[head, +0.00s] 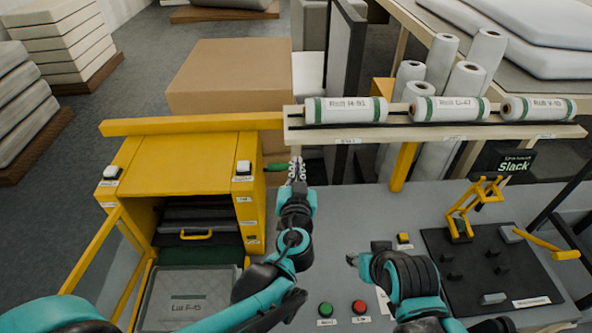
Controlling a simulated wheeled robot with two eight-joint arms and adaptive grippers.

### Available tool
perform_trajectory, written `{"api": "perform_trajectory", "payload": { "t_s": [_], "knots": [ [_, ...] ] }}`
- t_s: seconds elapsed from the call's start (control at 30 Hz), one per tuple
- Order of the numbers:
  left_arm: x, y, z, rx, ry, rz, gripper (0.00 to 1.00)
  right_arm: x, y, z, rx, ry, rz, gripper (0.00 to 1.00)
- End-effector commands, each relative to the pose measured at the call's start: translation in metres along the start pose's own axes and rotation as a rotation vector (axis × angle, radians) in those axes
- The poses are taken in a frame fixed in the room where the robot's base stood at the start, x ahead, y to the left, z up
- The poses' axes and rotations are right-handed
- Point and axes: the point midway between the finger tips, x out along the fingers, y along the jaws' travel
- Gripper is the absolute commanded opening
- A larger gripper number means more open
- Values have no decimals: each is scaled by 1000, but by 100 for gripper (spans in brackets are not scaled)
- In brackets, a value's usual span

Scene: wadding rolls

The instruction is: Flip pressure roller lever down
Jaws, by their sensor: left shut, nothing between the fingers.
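A yellow machine (195,150) stands at the left with a dark slot in its front. A green handle (277,167) sticks out from its right side, roughly level; it looks like the pressure roller lever, though no label for it is readable. My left gripper (297,167) is shut and empty, with its fingertips at the right end of the green handle; I cannot tell whether they touch. My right gripper (353,259) is low over the grey table, its fingers mostly hidden by its own wrist.
Labelled rolls lie on a shelf (420,136) behind the table. A black board (480,265) with a yellow linkage (465,210) and a yellow-handled arm (545,243) is at the right. Green (325,310) and red (359,307) buttons are at the front. A grey pad (187,295) lies before the machine.

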Motion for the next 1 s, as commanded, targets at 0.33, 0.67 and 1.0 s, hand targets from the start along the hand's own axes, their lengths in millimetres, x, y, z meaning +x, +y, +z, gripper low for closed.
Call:
{"api": "perform_trajectory", "payload": {
  "t_s": [0.33,0.67,1.0],
  "knots": [
    [76,0,2,0,-1,-2,0,12,0,9,0,0,0,40],
    [61,0,37,-1,0,0,0,23,0,16,0,0,0,40],
    [60,0,38,-1,0,0,0,23,0,16,0,0,0,40]
  ]
}}
